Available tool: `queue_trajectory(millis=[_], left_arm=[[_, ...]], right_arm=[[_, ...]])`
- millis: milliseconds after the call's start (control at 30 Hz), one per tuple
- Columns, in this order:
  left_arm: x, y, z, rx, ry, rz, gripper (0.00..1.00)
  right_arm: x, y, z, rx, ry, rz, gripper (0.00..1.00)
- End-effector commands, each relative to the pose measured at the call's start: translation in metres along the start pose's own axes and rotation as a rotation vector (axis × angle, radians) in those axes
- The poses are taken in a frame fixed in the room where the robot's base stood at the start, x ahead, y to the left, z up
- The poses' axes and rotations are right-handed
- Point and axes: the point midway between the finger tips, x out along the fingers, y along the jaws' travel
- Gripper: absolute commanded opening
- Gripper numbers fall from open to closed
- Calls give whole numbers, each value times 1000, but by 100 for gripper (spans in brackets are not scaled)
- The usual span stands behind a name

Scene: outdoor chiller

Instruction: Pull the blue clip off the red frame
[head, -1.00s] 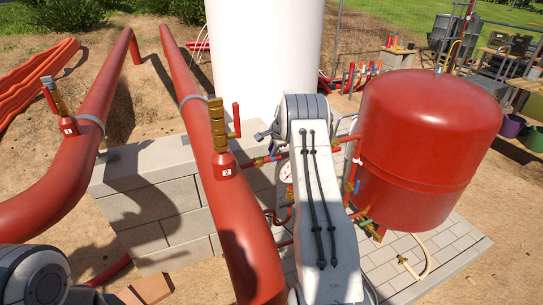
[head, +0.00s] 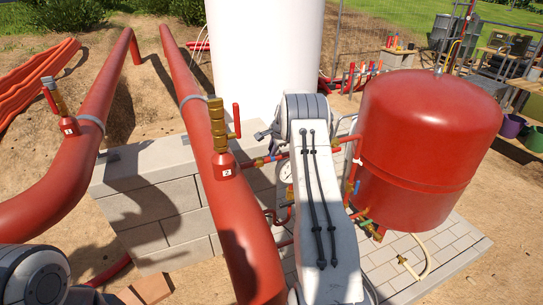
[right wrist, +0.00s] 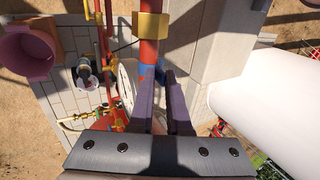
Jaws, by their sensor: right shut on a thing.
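In the right wrist view, the two dark purple fingers of my right gripper (right wrist: 160,78) reach to a small blue clip (right wrist: 159,71) on a red upright (right wrist: 150,50), which I take for the red frame. The gripper is shut on the clip. The fingers and shadow hide part of the clip, and I cannot tell how far it wraps around the upright. In the head view, my right arm covers the middle, and its gripper and the clip are hidden behind it. My left gripper is not in view; only part of my left arm shows at the lower left.
A brass-coloured block (right wrist: 150,25) sits on the upright just beyond the clip. A red tank (head: 430,130) stands to the right, a white tank (head: 262,60) behind. Thick red pipes (head: 232,220) with brass valves (head: 217,125) run on the left, past a low block wall (head: 160,200).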

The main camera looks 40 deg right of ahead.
Motion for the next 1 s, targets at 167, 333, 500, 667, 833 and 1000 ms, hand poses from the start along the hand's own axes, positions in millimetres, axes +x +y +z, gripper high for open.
queue_trajectory(millis=[167,333,500,667,833,1000], left_arm=[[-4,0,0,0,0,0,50],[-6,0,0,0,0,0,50],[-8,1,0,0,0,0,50],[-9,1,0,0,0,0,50],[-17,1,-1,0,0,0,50],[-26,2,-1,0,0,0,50]], right_arm=[[-6,-7,0,-1,4,-13,0],[-8,-8,0,-1,4,-11,0],[-9,-6,0,0,1,-3,0],[-10,-4,0,1,-1,3,0],[-18,-8,0,1,-2,6,0],[-30,-15,0,0,-1,3,0]])
